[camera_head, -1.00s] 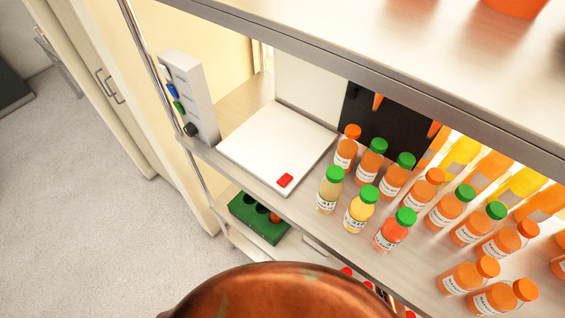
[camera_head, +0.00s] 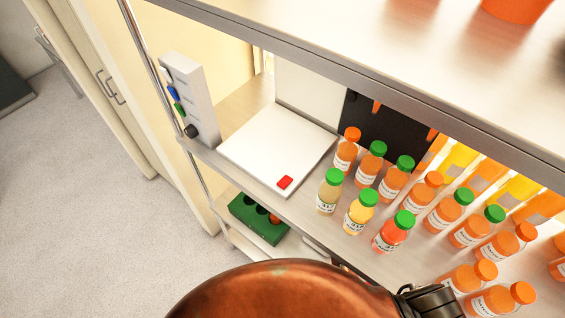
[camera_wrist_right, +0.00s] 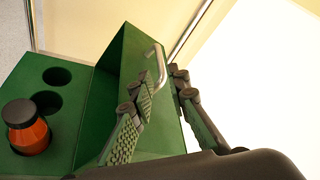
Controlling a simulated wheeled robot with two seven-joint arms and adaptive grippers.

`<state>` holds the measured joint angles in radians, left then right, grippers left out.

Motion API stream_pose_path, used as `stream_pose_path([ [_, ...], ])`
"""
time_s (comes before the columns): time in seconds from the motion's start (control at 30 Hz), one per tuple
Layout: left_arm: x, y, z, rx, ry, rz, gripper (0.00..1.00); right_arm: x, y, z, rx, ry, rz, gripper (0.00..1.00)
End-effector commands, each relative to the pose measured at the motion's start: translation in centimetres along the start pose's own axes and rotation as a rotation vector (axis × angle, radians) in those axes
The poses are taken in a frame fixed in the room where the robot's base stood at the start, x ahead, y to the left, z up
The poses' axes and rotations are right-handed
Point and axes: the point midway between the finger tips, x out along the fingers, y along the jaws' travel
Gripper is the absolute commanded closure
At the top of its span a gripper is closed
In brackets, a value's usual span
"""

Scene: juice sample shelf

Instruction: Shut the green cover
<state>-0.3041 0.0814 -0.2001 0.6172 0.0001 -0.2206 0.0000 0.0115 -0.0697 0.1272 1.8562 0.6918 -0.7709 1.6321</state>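In the right wrist view a green box (camera_wrist_right: 62,75) has round holes in its top, with a black-capped orange bottle (camera_wrist_right: 26,128) in one hole. Its green cover (camera_wrist_right: 120,62) stands raised and open beside the holes, with a metal handle (camera_wrist_right: 157,62). My right gripper (camera_wrist_right: 165,92) is open, its two padded fingers spread close to the handle and the cover's edge; I cannot tell whether they touch it. In the head view the green box (camera_head: 245,222) sits low, under the shelf, and its cover is hard to make out. My left gripper is not in view.
Several juice bottles (camera_head: 361,212) stand on the shelf right of a white scale plate (camera_head: 270,145) with a red square. A white post (camera_head: 188,85) with coloured knobs stands at the shelf's left end. The floor (camera_head: 80,220) at the left is clear.

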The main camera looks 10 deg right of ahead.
Motion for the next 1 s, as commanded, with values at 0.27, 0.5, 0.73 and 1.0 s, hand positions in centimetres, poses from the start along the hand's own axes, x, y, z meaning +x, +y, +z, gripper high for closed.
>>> stream_pose_path([
  [0.27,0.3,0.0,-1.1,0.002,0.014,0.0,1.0,4.5,0.1,0.1,-0.002,-0.002,0.001,0.84],
  [0.5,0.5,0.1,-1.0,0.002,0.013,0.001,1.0,6.7,0.0,0.0,-0.004,0.0,-0.001,0.84],
  [0.73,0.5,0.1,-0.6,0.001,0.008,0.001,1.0,6.9,0.0,0.0,-0.004,0.001,-0.001,0.84],
  [1.0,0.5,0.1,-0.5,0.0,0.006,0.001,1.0,6.9,0.0,0.0,-0.004,0.001,-0.001,0.97],
])
